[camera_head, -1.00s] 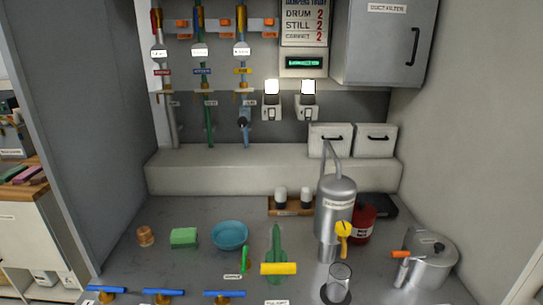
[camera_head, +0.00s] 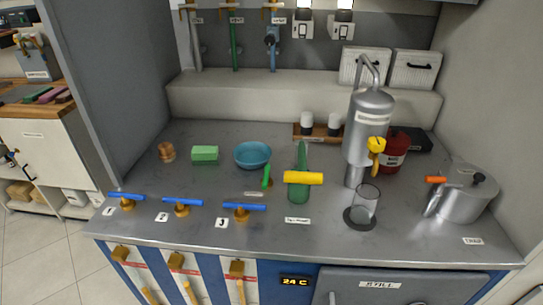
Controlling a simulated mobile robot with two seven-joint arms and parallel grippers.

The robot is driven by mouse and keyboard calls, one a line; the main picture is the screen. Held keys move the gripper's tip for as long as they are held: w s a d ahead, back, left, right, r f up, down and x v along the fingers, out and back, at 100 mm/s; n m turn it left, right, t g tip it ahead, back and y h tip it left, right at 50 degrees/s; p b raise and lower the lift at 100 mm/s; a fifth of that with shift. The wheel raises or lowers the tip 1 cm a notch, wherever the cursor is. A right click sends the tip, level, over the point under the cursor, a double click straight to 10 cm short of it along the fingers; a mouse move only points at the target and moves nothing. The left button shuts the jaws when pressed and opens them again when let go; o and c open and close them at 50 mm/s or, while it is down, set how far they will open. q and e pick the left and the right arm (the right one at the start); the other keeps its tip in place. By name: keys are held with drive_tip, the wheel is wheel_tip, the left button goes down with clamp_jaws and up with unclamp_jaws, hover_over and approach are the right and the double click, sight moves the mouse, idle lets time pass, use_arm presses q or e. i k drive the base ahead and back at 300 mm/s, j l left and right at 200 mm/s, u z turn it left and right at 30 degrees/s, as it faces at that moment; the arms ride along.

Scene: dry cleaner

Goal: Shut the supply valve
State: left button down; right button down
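Several valve-like handles are in view, and I cannot tell which is the supply valve. Three blue bar handles on brass stems stand along the counter's front left: the left one (camera_head: 126,196), the middle one (camera_head: 182,201) and the right one (camera_head: 243,206), all lying roughly crosswise. A yellow bar handle (camera_head: 303,178) sits crosswise on a green body (camera_head: 301,194). A small green lever (camera_head: 267,176) stands beside it. A yellow handle (camera_head: 376,145) is on the silver still (camera_head: 370,120). Neither of my grippers is in view.
The grey counter (camera_head: 215,228) holds a green block (camera_head: 205,153), a blue bowl (camera_head: 253,154), a glass (camera_head: 365,203), a red canister (camera_head: 393,152) and a silver pot (camera_head: 463,202) with an orange handle. A grey partition (camera_head: 105,90) bounds the left, a wall the right.

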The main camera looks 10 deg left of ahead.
sight(266, 179)
drive_tip(key=i+l+u, duration=0.1)
drive_tip(key=l, duration=1.45)
drive_tip(key=i+u, duration=0.05)
